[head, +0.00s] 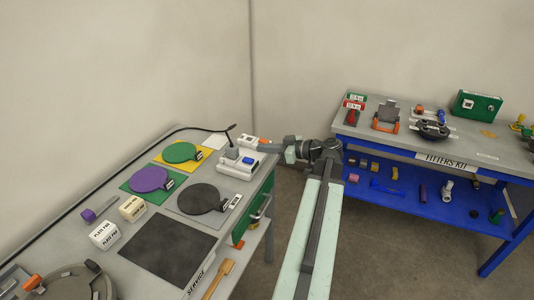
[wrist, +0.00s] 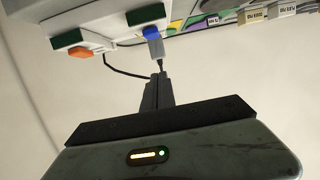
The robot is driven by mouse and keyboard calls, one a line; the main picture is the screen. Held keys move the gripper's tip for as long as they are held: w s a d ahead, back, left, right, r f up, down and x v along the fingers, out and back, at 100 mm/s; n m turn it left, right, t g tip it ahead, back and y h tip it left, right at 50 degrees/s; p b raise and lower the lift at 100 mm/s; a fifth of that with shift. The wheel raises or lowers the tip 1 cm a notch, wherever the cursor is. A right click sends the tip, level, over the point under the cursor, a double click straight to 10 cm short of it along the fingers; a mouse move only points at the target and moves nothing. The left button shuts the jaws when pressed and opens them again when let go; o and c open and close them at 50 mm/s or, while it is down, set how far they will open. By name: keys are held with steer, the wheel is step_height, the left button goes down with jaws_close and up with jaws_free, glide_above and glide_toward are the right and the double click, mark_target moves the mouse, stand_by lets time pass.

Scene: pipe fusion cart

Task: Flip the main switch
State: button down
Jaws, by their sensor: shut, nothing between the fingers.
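A white control unit (head: 237,170) stands at the right end of the bench, with a grey block and a blue-tipped part (head: 248,160) on it. Beside it is a small white box (head: 247,139) with an orange part. In the wrist view a blue-tipped lever-like part (wrist: 152,34) sticks out from a white housing with a green patch, left of it an orange part (wrist: 82,57) on another white housing. No label shows which is the main switch. My gripper (wrist: 162,76) is shut and empty, its tips appearing just below the blue tip. In the head view my gripper (head: 270,145) is beside the white box.
The bench (head: 160,222) holds coloured mats with round discs, pad boxes and a dark square. A black cable runs along its back edge. A blue-framed table (head: 430,145) with fitting tools stands at the right. Bare floor lies between them.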

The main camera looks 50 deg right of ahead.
steer(key=b, duration=0.1)
glide_above(251, 160)
steer(key=shift+a+f, duration=0.1)
steer(key=shift+f, duration=0.75)
step_height(251, 160, down, 3)
steer(key=b, duration=0.3)
steer(key=shift+s, duration=0.1)
steer(key=shift+f+b, duration=0.45)
steer(key=shift+b, duration=0.1)
steer(key=shift+r, duration=0.1)
